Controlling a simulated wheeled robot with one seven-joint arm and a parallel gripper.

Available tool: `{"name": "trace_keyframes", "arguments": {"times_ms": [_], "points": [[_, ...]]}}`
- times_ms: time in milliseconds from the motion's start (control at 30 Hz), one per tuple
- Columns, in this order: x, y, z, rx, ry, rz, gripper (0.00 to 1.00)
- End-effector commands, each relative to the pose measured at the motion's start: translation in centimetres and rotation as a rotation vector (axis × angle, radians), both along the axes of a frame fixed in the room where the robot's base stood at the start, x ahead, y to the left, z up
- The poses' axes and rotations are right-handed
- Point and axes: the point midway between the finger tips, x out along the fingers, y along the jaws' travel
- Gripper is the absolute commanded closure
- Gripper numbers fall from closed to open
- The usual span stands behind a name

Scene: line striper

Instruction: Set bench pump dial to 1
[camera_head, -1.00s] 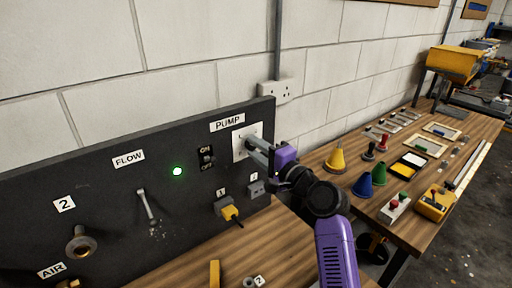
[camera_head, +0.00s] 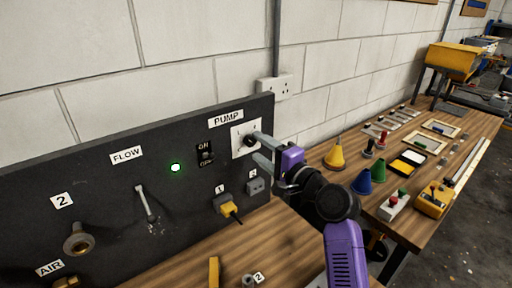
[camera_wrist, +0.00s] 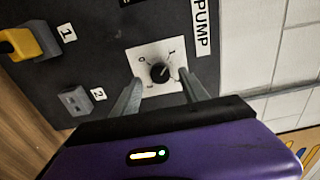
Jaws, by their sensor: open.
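The pump dial is a round black knob (camera_wrist: 159,72) on a white square plate (camera_wrist: 144,55) with small marks around it. The plate sits under the PUMP label (camera_head: 226,118) on the dark panel. In the head view the knob (camera_head: 249,141) shows beside the upper finger. A thin light line on the knob seems to point toward a mark at the upper right in the wrist view; the exact setting is too small to tell. My gripper (camera_wrist: 160,80) is open, one finger either side of the knob in the wrist view, with visible gaps.
The panel also carries an ON/OFF switch (camera_head: 205,154), a lit green lamp (camera_head: 176,167), a FLOW lever (camera_head: 147,205), and a yellow plug (camera_head: 227,204) in socket 1. Coloured cones and boxes stand on the wooden bench (camera_head: 470,135) at right. A conduit runs up the wall.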

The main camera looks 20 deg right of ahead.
Motion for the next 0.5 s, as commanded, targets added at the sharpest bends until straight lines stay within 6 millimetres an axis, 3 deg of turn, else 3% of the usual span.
{"name": "trace_keyframes", "arguments": {"times_ms": [200,500], "points": [[-3.4,-1.2,-0.3,0.000,0.001,-0.002,0.48],[-5.0,-1.7,-0.1,0.001,0.001,-0.001,0.48]]}}
